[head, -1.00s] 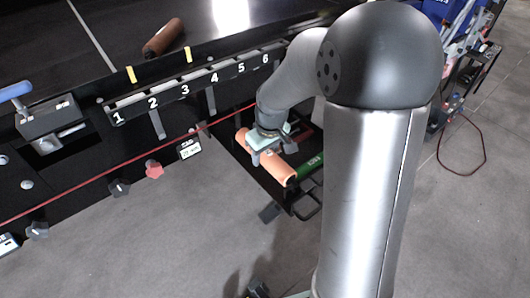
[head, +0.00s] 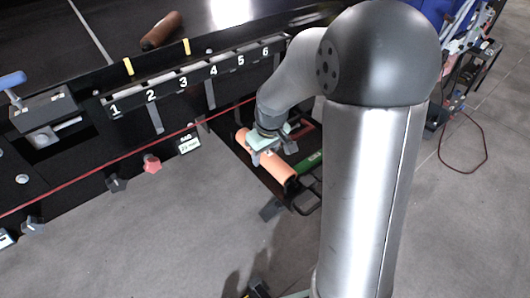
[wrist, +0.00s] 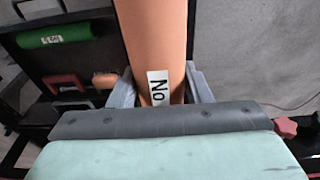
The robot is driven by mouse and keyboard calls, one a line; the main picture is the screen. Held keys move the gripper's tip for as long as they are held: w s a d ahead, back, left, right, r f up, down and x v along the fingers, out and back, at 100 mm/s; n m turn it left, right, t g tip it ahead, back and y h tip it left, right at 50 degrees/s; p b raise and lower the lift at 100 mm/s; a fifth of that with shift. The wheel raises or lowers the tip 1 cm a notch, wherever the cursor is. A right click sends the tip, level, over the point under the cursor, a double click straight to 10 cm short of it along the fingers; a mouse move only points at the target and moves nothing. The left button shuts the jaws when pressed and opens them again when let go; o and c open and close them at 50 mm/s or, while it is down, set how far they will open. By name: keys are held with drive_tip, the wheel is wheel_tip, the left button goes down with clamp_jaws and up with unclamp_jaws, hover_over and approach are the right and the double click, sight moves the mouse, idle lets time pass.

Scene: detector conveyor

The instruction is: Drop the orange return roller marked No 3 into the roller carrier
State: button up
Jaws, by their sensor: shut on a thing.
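My gripper (head: 268,150) is shut around the middle of an orange roller (head: 281,171), above the black tray on the side of the conveyor. In the wrist view the roller (wrist: 155,30) runs up from between the fingers (wrist: 158,88). A white label on it reads "No"; the rest is hidden by my gripper. The roller carrier is probably the numbered rack (head: 197,77) on the conveyor's side, with positions 1 to 6. My gripper is below and to the right of that rack.
A green roller (wrist: 53,37) lies in the tray, beside a red bracket (wrist: 63,82). A brown roller (head: 161,30) lies on the dark belt. A red cord (head: 100,170) runs along the conveyor's side, with a red knob (head: 152,163) below it. Open grey floor is in front.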

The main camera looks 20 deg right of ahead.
drive_tip(key=shift+f, duration=0.25)
drive_tip(key=o, duration=1.5)
drive_tip(key=r, duration=0.5)
drive_tip(key=s+r+b, duration=0.1)
drive_tip(key=r, duration=0.5)
drive_tip(key=s+d+r, duration=0.1)
drive_tip(key=r, duration=0.5)
drive_tip(key=shift+s+r, duration=0.1)
drive_tip(key=shift+s, duration=0.1)
